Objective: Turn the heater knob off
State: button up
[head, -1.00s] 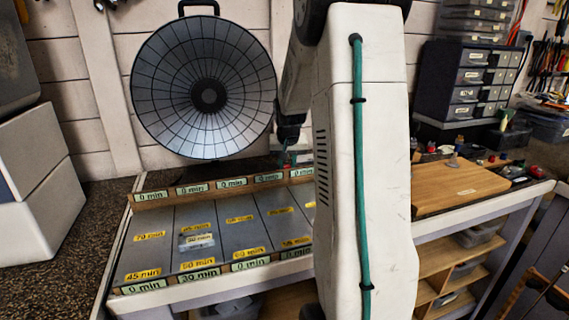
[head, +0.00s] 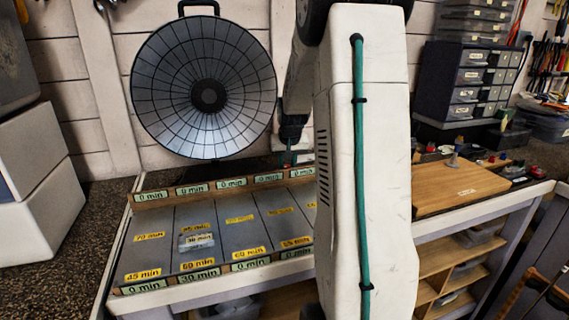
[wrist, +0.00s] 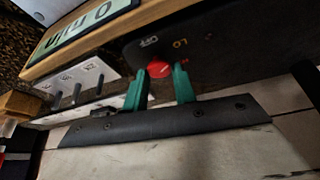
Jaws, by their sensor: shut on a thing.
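The heater's red knob (wrist: 159,69) sits on a dark panel (wrist: 215,45) in the wrist view. Pale marks on the panel read OFF and LO; which one the knob points to I cannot tell. The green fingers of my gripper (wrist: 160,80) are shut on the knob, one on each side. In the head view the round dish heater (head: 222,65) stands upright against the wall. The knob cannot be made out there, and my arm covers much of the area to the right of the heater.
A sloped grey tray (head: 146,252) with yellow minute labels lies in front of the heater. A wooden board (head: 458,190) and small drawers (head: 470,78) are at the right. In the wrist view, a white plate with dark pegs (wrist: 75,90) is left of the fingers.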

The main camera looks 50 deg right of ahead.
jog(key=shift+d+r, duration=0.1)
jog(key=shift+r, duration=0.05)
jog(key=n, duration=0.2)
jog(key=n+y, duration=0.1)
jog(key=n, duration=0.1)
jog(key=n+t+y, duration=0.1)
jog(key=shift+s+d+n, duration=0.1)
jog(key=shift+d+n, duration=0.15)
jog(key=shift+n, duration=0.15)
jog(key=shift+d+n+y, duration=0.1)
jog(key=shift+n+y, duration=0.4)
jog(key=shift+n, duration=0.75)
jog(key=shift+d+n+y, duration=0.1)
jog(key=shift+n+y, duration=0.4)
jog(key=shift+n, duration=0.75)
jog(key=o, duration=1)
jog(key=shift+s, duration=0.1)
